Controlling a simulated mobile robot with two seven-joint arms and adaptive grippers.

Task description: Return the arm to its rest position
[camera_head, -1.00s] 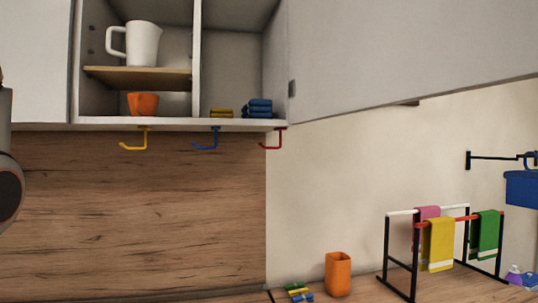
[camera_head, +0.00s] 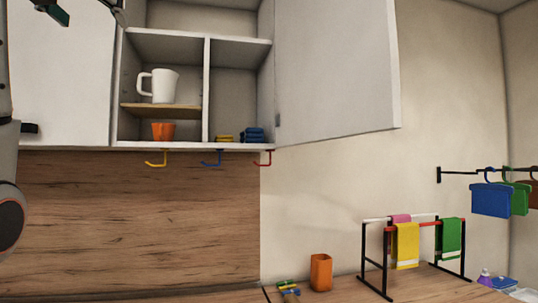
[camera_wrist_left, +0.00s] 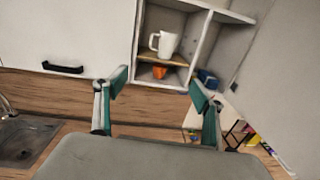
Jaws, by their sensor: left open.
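My left gripper (camera_head: 86,14) is at the top left edge of the head view, in front of the upper cabinet, partly cut off by the frame. Its two green-padded fingers stand apart with nothing between them. In the left wrist view the same open fingers (camera_wrist_left: 158,84) frame the cabinet, with clear air between them. My left arm runs along the left edge of the head view. My right gripper shows in neither view.
An open cabinet holds a white mug (camera_head: 163,86), an orange cup (camera_head: 163,131) and folded blue cloths (camera_head: 252,135). Its open door (camera_head: 335,75) juts right. Hooks hang below. An orange holder (camera_head: 321,272) and towel rack (camera_head: 386,262) stand on the counter.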

